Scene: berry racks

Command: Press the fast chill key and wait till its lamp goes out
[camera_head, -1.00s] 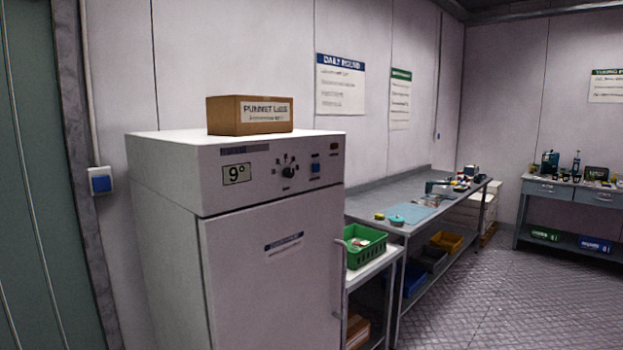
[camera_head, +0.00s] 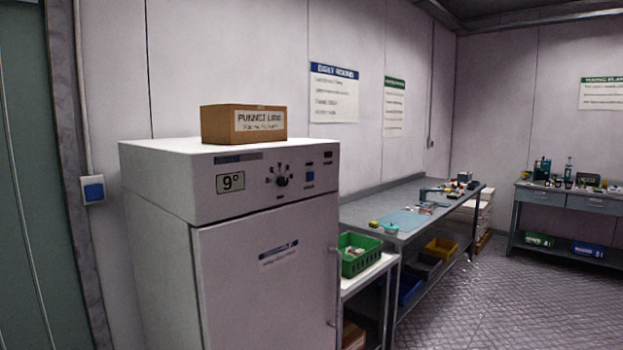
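A white chill cabinet (camera_head: 265,270) stands at the left with its door shut. Its top panel carries a display (camera_head: 230,182) reading 9°, a black dial (camera_head: 282,181) and a blue key (camera_head: 309,176). A small dark mark sits just above the blue key, and another small dark part (camera_head: 328,157) is at the panel's right end. The labels are too small to read, and I see no clearly lit lamp. Neither of my grippers is in view.
A cardboard box (camera_head: 243,124) labelled for punnet lids sits on the cabinet. A small white stand with a green crate (camera_head: 360,254) is right beside it, then a long grey bench (camera_head: 376,210). A blue wall switch (camera_head: 93,190) is at left. The floor (camera_head: 490,290) at right is clear.

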